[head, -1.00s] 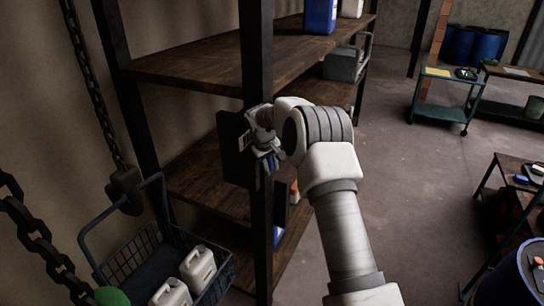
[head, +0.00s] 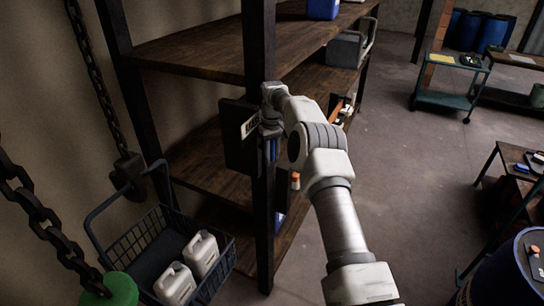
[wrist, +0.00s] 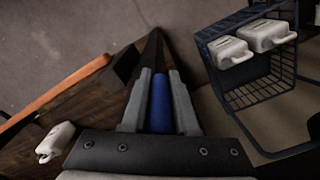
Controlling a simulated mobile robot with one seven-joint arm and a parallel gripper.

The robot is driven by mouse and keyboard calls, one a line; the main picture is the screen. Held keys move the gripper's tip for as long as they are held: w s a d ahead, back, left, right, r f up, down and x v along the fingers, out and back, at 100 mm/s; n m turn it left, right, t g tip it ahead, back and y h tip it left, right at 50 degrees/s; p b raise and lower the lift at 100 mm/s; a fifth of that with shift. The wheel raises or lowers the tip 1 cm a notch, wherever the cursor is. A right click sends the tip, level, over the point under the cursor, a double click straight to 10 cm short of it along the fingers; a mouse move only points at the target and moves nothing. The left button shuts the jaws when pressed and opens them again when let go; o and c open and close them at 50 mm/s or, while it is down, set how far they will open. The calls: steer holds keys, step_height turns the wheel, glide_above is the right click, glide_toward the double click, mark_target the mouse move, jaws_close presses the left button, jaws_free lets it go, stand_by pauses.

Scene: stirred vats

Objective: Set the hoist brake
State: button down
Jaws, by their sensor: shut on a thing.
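The black brake plate (head: 238,140) with a pale label is on the dark shelf post (head: 262,200) in the head view. A blue grip (wrist: 161,115), apparently the brake lever's handle, lies between the two grey fingers of my gripper (wrist: 160,78) in the wrist view. My gripper is shut on this blue grip. In the head view a small part of the blue (head: 273,150) shows beside the post, below my wrist. My wrist and the post hide most of the fingers there, and the lever's exact angle cannot be told.
A wire basket (head: 228,262) with two white jugs (head: 202,254) hangs at the lower left beside a chain (head: 92,80). A green knob-like thing (head: 116,290) is at the lower left. Wooden shelves (head: 200,45) stand behind the post. Open floor (head: 410,160) lies right.

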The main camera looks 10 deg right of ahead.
stand_by(0.3)
steer(key=c, duration=0.7)
jaws_free()
